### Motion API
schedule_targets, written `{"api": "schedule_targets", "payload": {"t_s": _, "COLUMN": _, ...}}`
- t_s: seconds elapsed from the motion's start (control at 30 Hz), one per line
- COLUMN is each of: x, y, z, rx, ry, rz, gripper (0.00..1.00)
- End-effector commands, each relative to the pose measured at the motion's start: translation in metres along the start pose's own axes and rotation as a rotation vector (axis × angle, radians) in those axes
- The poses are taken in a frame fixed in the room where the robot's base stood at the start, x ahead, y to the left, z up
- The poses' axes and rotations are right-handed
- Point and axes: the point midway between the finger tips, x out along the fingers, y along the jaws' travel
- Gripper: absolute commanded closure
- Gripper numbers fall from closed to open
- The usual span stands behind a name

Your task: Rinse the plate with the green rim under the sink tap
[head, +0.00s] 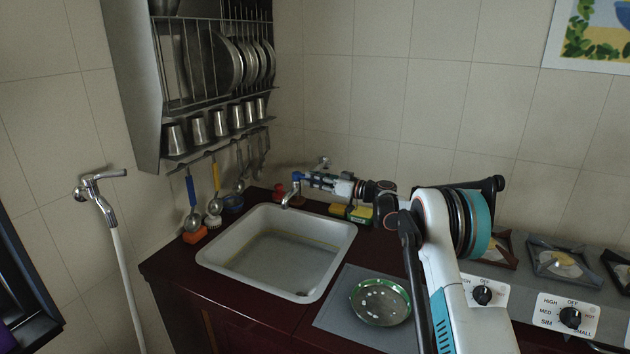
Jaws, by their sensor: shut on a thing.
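The plate with the green rim (380,301) lies flat on a grey mat (335,318) to the right of the sink. Small pale spots show on its face. The white sink (325,270) is set into the dark red counter, with an empty-looking basin. The tap (288,198) stands at the sink's back edge, its spout over the basin; no water stream is visible. My gripper (301,178) reaches left across the back of the sink and is shut at the tap's blue top, which seems to be its handle. The fingertips are small and partly hidden.
Cups and plates fill a steel rack (225,75) on the left wall, with ladles hanging below. Sponges (350,211) lie behind the sink. A stove (545,293) with knobs stands at the right. A hose tap (97,190) is on the left wall.

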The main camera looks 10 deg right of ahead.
Motion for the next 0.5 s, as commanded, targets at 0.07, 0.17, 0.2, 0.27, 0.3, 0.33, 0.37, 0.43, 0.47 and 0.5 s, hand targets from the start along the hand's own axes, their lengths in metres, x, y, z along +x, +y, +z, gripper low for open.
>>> {"api": "schedule_targets", "payload": {"t_s": 0.07, "x": 0.0, "y": -0.005, "z": 0.002, "rx": -0.001, "ry": 0.007, "rz": 0.045, "gripper": 1.0}}
{"api": "schedule_targets", "payload": {"t_s": 0.17, "x": 0.001, "y": -0.011, "z": 0.003, "rx": -0.001, "ry": 0.021, "rz": 0.114, "gripper": 1.0}}
{"api": "schedule_targets", "payload": {"t_s": 0.2, "x": 0.002, "y": -0.013, "z": 0.004, "rx": -0.001, "ry": 0.027, "rz": 0.144, "gripper": 1.0}}
{"api": "schedule_targets", "payload": {"t_s": 0.27, "x": 0.002, "y": -0.016, "z": 0.004, "rx": -0.001, "ry": 0.036, "rz": 0.192, "gripper": 1.0}}
{"api": "schedule_targets", "payload": {"t_s": 0.3, "x": 0.003, "y": -0.019, "z": 0.005, "rx": -0.001, "ry": 0.042, "rz": 0.222, "gripper": 1.0}}
{"api": "schedule_targets", "payload": {"t_s": 0.33, "x": 0.003, "y": -0.02, "z": 0.005, "rx": -0.002, "ry": 0.046, "rz": 0.244, "gripper": 1.0}}
{"api": "schedule_targets", "payload": {"t_s": 0.37, "x": 0.004, "y": -0.022, "z": 0.006, "rx": -0.002, "ry": 0.051, "rz": 0.266, "gripper": 1.0}}
{"api": "schedule_targets", "payload": {"t_s": 0.43, "x": 0.004, "y": -0.025, "z": 0.006, "rx": -0.002, "ry": 0.06, "rz": 0.314, "gripper": 1.0}}
{"api": "schedule_targets", "payload": {"t_s": 0.47, "x": 0.005, "y": -0.026, "z": 0.007, "rx": -0.002, "ry": 0.064, "rz": 0.332, "gripper": 1.0}}
{"api": "schedule_targets", "payload": {"t_s": 0.5, "x": 0.006, "y": -0.027, "z": 0.007, "rx": -0.002, "ry": 0.068, "rz": 0.353, "gripper": 1.0}}
